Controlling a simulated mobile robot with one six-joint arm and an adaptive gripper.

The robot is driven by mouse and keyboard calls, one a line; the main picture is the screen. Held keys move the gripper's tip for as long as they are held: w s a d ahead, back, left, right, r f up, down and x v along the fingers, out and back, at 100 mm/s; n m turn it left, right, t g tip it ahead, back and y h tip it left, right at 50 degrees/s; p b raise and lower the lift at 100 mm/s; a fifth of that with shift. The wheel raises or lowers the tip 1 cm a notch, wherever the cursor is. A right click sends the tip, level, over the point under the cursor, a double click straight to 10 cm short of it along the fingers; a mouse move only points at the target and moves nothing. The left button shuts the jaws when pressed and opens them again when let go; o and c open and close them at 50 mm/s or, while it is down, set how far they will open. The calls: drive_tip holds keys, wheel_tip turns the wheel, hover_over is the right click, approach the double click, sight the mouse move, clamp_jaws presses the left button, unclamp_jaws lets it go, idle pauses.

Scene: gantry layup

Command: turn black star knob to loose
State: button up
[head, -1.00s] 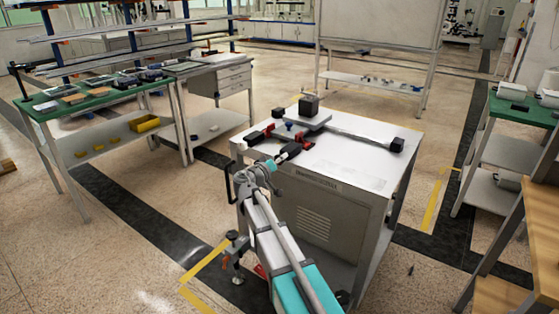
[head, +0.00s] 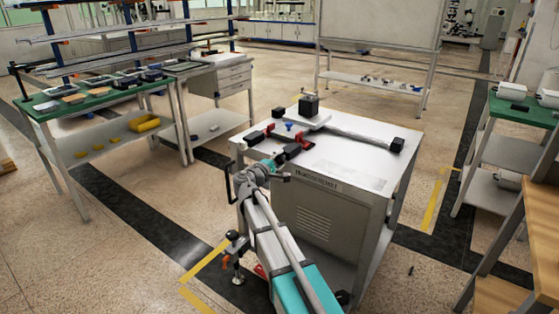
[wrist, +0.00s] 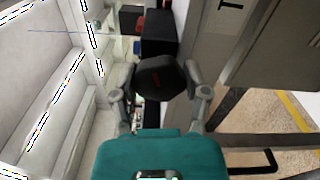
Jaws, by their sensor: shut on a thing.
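In the head view my gripper (head: 279,168) is at the near left edge of the grey cabinet top (head: 345,165), close to a black block (head: 294,151). The knob cannot be made out clearly in the head view, and the knob's far side is hidden.
Red clamp parts (head: 275,134), a small blue knob (head: 289,126), a black cube (head: 309,105) and a long bar (head: 355,136) with a black end block (head: 397,145) lie on the cabinet top. Its right front is clear. A green-topped bench (head: 60,110) stands left.

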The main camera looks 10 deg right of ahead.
drive_tip(key=n, duration=0.7)
drive_tip(key=shift+w, duration=0.2)
drive_tip(key=n, duration=0.7)
idle(0.3)
drive_tip(key=o, duration=1.1)
drive_tip(key=shift+d, duration=0.1)
drive_tip(key=shift+o, duration=0.3)
drive_tip(key=shift+s, duration=0.1)
drive_tip(key=shift+s, duration=0.1)
drive_tip(key=v, duration=1.2)
drive_tip(key=shift+f, duration=0.1)
